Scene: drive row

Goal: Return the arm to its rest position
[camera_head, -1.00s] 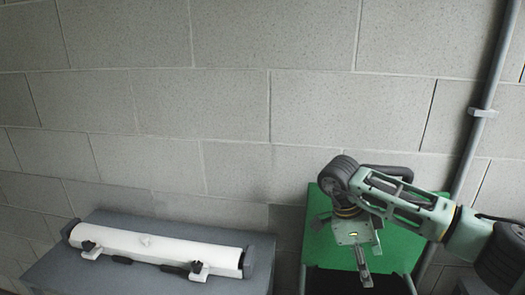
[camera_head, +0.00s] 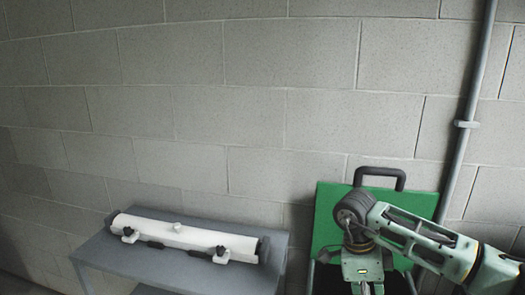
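My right arm comes in from the right and bends down in front of the green panel (camera_head: 330,213). My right gripper (camera_head: 367,288) points down at the bottom edge of the picture. Its fingertips are cut off or too small to read, so I cannot tell whether it is open or shut. I see nothing held in its visible part. My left arm and gripper are not in view.
The green panel has a black handle (camera_head: 379,173) on top; my arm hides part of it. Left of it, a white cylinder (camera_head: 187,236) with dark end caps lies on a grey table (camera_head: 120,262). Behind are a block wall (camera_head: 200,100) and a grey pipe (camera_head: 470,95).

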